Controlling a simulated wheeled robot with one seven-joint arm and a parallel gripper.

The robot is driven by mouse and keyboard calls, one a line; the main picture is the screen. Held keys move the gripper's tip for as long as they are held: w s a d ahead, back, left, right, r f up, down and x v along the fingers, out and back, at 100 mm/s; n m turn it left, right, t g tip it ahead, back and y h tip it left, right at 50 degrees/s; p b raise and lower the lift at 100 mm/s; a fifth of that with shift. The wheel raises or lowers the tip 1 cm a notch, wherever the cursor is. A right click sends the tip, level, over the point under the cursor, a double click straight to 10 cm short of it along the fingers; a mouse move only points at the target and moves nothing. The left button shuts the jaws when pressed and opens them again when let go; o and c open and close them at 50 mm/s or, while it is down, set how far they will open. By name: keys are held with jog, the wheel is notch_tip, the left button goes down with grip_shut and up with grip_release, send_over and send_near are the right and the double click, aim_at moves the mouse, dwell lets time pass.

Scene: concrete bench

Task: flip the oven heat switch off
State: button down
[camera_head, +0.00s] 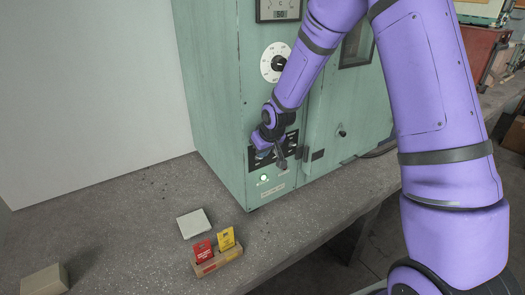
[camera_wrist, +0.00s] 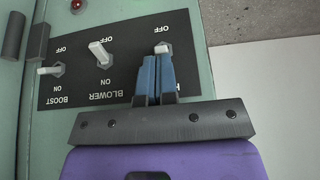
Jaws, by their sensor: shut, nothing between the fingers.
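The oven (camera_head: 215,100) is a tall pale green cabinet on the bench. Its dark switch panel (camera_wrist: 125,25) fills much of the wrist view, with labels upside down. The heat switch (camera_wrist: 162,48) is the rightmost there; its pale tip shows just beyond my fingertips, and most of its label is hidden. I cannot tell which way its lever is set. My gripper (camera_wrist: 158,60) has its two blue fingers shut together, empty, at or against this switch. In the head view my gripper (camera_head: 263,153) is at the panel's left end.
The blower switch (camera_wrist: 99,52) and boost switch (camera_wrist: 50,70) are left of my fingers in the wrist view. A green lamp (camera_head: 263,178) is lit below the panel. A card holder (camera_head: 218,262) and a pale square block (camera_head: 194,223) lie on the bench (camera_head: 120,215).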

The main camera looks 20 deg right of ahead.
jog(key=shift+s+d+f+t+y, duration=0.15)
jog(key=shift+s+f+t, duration=0.1)
jog(key=shift+t, duration=0.45)
jog(key=shift+s+f+t+y, duration=0.15)
jog(key=shift+s+f+t, duration=0.1)
jog(key=shift+t, duration=0.45)
jog(key=shift+s+d+f, duration=0.1)
jog(key=shift+s+f, duration=0.25)
jog(key=shift+f, duration=0.25)
dwell(1.5)
jog(key=shift+r, duration=0.2)
jog(key=shift+r, duration=0.6)
